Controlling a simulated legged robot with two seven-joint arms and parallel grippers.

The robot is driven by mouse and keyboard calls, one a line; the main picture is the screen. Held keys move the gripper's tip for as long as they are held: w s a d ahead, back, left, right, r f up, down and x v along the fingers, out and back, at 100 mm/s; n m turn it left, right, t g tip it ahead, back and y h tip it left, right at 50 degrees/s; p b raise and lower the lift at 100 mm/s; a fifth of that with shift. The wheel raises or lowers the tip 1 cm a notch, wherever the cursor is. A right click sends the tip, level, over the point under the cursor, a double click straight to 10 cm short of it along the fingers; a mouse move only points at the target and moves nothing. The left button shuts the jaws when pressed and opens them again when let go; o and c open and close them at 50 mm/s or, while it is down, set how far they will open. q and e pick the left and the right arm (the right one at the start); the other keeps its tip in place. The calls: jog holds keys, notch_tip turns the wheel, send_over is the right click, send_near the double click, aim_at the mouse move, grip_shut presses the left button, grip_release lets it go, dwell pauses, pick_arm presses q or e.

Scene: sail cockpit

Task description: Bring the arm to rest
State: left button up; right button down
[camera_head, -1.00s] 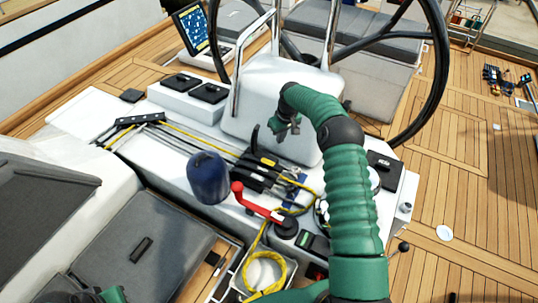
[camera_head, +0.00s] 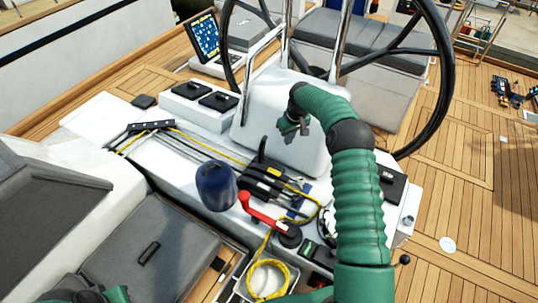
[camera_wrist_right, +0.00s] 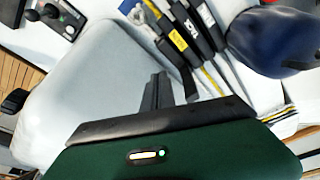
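My right arm, green and ribbed with dark joints, rises from the bottom of the head view and bends left at the top. Its right gripper (camera_head: 290,128) hangs in front of the white pedestal (camera_head: 262,95) below the steering wheel. In the right wrist view, the dark fingers (camera_wrist_right: 157,92) lie close together in the middle with nothing between them. They are above the pale surface and apart from the rope clutches. Part of my left arm shows green at the lower left edge of the head view; its gripper is out of the picture.
The black rope clutches (camera_head: 264,180), a blue-covered winch (camera_head: 216,186) and a red-handled lever (camera_head: 262,212) lie below the gripper. A yellow rope coil (camera_head: 268,279) sits in a bin. The black wheel (camera_head: 446,60) stands behind my arm. Open teak deck (camera_head: 450,160) is at right.

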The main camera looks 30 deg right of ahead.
jog(key=s+a+r+n, duration=0.1)
jog(key=s+a+r, duration=0.25)
jog(key=a, duration=0.55)
jog(key=s+a+r+n, duration=0.1)
jog(key=s+a+r, duration=0.3)
jog(key=a, duration=0.6)
jog(key=s+a, duration=0.3)
jog(key=s, duration=0.7)
jog(key=s+a+m, duration=0.1)
jog(key=s+a, duration=0.3)
jog(key=s, duration=0.6)
jog(key=shift+s+a+f, duration=0.25)
jog(key=shift+s+f, duration=0.1)
pick_arm(q)
jog(key=shift+f, duration=0.1)
pick_arm(e)
jog(key=shift+w+a, duration=0.1)
pick_arm(q)
jog(key=shift+s, duration=0.1)
